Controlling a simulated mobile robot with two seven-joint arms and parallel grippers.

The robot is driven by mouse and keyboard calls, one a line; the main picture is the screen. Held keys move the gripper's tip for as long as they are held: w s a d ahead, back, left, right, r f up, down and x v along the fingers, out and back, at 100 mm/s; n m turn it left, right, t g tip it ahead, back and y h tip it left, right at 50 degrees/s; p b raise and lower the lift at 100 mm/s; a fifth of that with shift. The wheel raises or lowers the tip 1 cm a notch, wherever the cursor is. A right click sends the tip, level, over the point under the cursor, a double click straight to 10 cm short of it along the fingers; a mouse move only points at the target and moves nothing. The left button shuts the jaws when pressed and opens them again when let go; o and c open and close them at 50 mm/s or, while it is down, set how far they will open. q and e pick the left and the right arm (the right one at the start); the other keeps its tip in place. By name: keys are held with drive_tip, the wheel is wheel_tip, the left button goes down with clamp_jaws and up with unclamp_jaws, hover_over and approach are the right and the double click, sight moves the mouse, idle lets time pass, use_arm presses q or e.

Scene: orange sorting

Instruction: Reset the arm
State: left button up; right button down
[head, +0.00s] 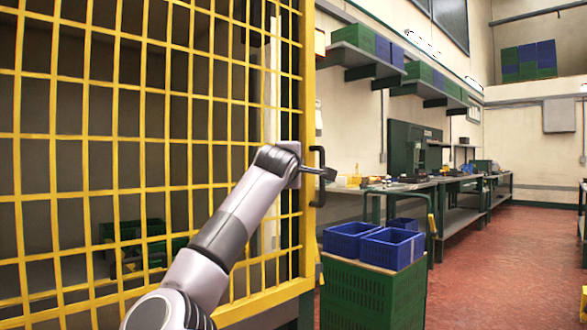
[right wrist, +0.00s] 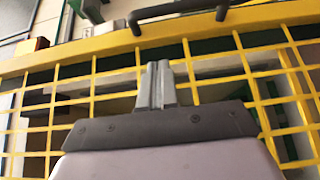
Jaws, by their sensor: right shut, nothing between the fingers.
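A single grey and dark arm of mine rises from the bottom of the head view, and I take it as the right one. Its right gripper (head: 326,173) is beside the black door handle (head: 318,190) on the edge of the yellow mesh door (head: 308,80). In the right wrist view the two grey fingers (right wrist: 157,68) are together and empty, in front of the yellow mesh. The handle (right wrist: 180,10) shows at the top, apart from the fingers. My left gripper is not in view.
Blue crates (head: 392,248) sit on green crates (head: 372,296) right of the door. A workbench (head: 405,186) with small items runs along the wall, below shelves of crates (head: 352,38). Red floor (head: 525,245) is clear at the right.

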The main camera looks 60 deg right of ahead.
drive_tip(key=shift+v, duration=1.4)
